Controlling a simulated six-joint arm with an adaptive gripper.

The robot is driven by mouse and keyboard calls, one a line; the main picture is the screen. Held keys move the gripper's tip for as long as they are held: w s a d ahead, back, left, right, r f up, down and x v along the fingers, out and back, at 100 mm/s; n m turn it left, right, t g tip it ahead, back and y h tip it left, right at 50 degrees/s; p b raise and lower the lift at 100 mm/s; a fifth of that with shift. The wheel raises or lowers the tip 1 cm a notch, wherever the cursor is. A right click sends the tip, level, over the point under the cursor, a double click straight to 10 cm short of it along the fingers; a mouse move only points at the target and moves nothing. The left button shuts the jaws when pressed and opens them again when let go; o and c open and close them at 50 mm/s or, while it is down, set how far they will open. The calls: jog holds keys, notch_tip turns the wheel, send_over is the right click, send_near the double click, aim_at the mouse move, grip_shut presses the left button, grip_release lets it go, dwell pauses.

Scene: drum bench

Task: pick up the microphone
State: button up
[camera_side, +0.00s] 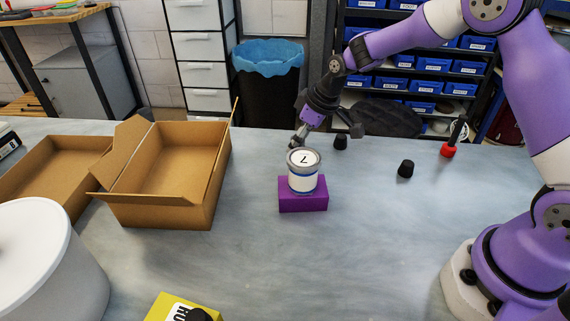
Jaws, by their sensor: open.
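I cannot single out a microphone for certain. A small upright item with a black stem and a red base (449,150) stands at the right back of the bench, but it is too small to identify. The can stands upright on a purple block (303,201). One finger is close to the can's upper left rim; whether it touches cannot be told. Nothing shows between the fingers.
Open cardboard boxes (165,212) stand at the left. A white drum (35,265) is at the front left, with a yellow box (165,308) at the front edge. The bench's front middle is clear.

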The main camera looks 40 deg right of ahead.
jog(key=shift+w+a+f, duration=0.15)
jog(key=shift+w+f, duration=0.1)
jog(key=shift+f, duration=0.4)
grip_shut()
